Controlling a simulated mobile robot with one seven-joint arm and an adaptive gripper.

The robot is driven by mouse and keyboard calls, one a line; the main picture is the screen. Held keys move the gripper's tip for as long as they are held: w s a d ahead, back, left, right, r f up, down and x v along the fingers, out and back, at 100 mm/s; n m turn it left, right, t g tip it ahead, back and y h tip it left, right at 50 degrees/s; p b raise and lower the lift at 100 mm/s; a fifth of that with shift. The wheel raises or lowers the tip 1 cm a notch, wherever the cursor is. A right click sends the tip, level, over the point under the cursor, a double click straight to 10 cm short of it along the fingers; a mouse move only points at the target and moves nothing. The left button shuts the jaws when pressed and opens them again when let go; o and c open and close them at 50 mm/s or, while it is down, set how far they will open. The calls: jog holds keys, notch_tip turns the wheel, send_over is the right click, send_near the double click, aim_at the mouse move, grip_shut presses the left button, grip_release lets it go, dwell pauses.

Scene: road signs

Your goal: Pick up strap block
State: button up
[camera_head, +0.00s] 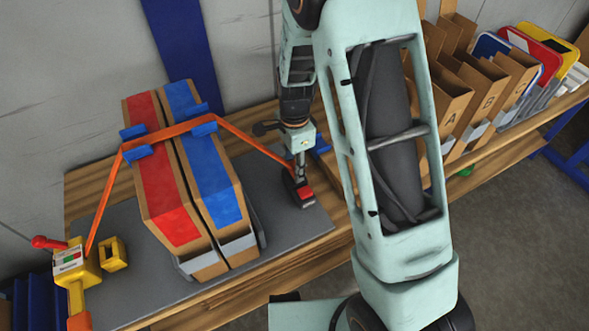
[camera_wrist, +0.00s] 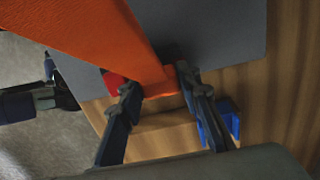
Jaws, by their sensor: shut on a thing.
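The strap block (camera_head: 306,196), small, red and dark, is at the right end of the orange strap (camera_head: 250,143), low over the right part of the grey mat (camera_head: 290,218). My gripper (camera_head: 301,180) points down and is shut on the block. In the wrist view, the two dark fingers of my gripper (camera_wrist: 162,95) stand either side of the block, whose red part (camera_wrist: 113,82) shows beside the left finger. The wide orange strap (camera_wrist: 90,40) runs to it and hides much of it. I cannot tell whether the block touches the mat.
Two tall cartons with red (camera_head: 165,170) and blue (camera_head: 208,165) bands stand left of my gripper, under the strap. Blue corner pieces (camera_head: 203,121) sit beneath the strap. A yellow tensioner (camera_head: 85,268) is at the left end. Brown file boxes (camera_head: 455,110) stand at right.

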jog(key=shift+r, duration=0.1)
jog(key=shift+r, duration=0.6)
jog(key=s+d+r+p, duration=0.1)
jog(key=s+r+p, duration=0.2)
jog(key=s+r, duration=0.8)
jog(key=shift+s+d+r+p, duration=0.3)
jog(key=shift+s+p, duration=0.1)
jog(key=shift+s, duration=1.1)
jog(key=o, duration=0.4)
jog(key=shift+c, duration=0.8)
